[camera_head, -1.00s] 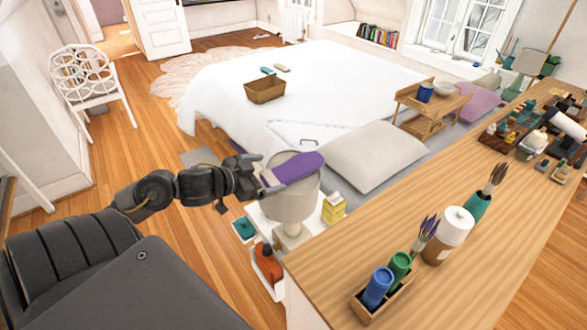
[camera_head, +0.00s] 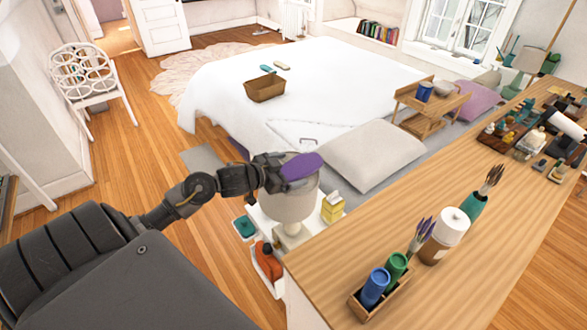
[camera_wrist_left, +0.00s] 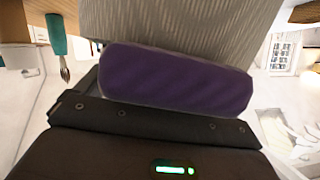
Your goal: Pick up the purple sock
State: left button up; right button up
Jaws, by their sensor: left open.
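The purple sock (camera_head: 302,166) lies at the top of the pale lampshade (camera_head: 288,204), over the nightstand beside the bed. In the left wrist view the sock (camera_wrist_left: 175,80) stretches across the middle, against the ribbed grey lampshade (camera_wrist_left: 180,22). My left gripper (camera_head: 283,170) is open at the sock's left end and covers part of it. Whether its fingers touch the sock I cannot tell. My right gripper is not in view.
The nightstand holds the lamp and a yellow tissue box (camera_head: 332,207). A wooden counter (camera_head: 380,220) with a bottle, brushes and cups stands close on the right. The white bed (camera_head: 330,90) with a basket (camera_head: 265,89) and a grey pillow (camera_head: 370,155) is behind.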

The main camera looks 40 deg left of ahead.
aim_at(288, 171)
pick_arm(q)
jog(key=shift+s, duration=0.1)
jog(key=shift+c, duration=0.7)
jog(key=c, duration=0.9)
jog(key=shift+r, duration=0.5)
notch_tip(288, 171, up, 2)
jog(key=shift+a+r+b, duration=0.1)
jog(key=shift+r+b, duration=0.1)
jog(key=shift+b, duration=0.4)
jog(key=a+r+b, duration=0.1)
jog(key=a+r, duration=0.2)
jog(key=a, duration=0.1)
jog(key=s+a+r+b, duration=0.1)
jog(key=a+r, duration=0.2)
jog(key=a, duration=0.2)
jog(key=a+r+b, duration=0.1)
jog(key=a+r, duration=0.2)
jog(key=a, duration=0.1)
jog(key=shift+s+a+r+b, duration=0.15)
jog(key=shift+a+r+b, duration=0.2)
jog(key=shift+a, duration=0.05)
